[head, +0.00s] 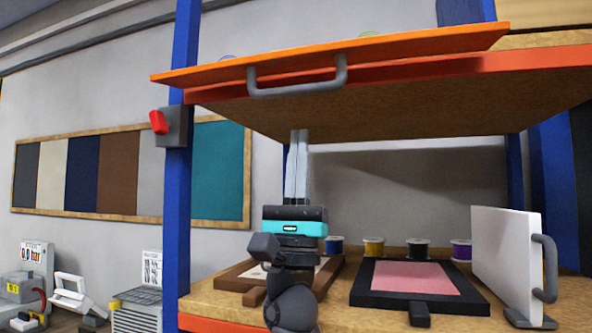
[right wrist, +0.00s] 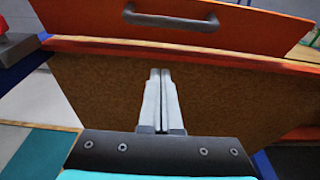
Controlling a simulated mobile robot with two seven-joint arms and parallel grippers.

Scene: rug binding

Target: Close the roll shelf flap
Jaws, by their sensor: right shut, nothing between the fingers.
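The roll shelf flap (head: 430,42) is an orange panel at the top of the head view, tilted up and seen nearly edge-on. It runs along the front of the upper shelf board (head: 400,108). A grey bar handle (head: 300,90) is fixed to it. In the right wrist view the flap (right wrist: 240,38) and its handle (right wrist: 170,21) show at the top. My right gripper (head: 299,134) points up with its fingers shut and empty, below the handle in the picture. Its fingertips (right wrist: 160,72) show against the board's underside. My left gripper is out of view.
A red switch on a grey box (head: 172,125) sits on the blue post (head: 177,215) at left. On the lower shelf are a pink-centred black frame (head: 420,277), a brown frame (head: 228,278), several spools (head: 373,247) and a white panel with a grey handle (head: 500,255).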

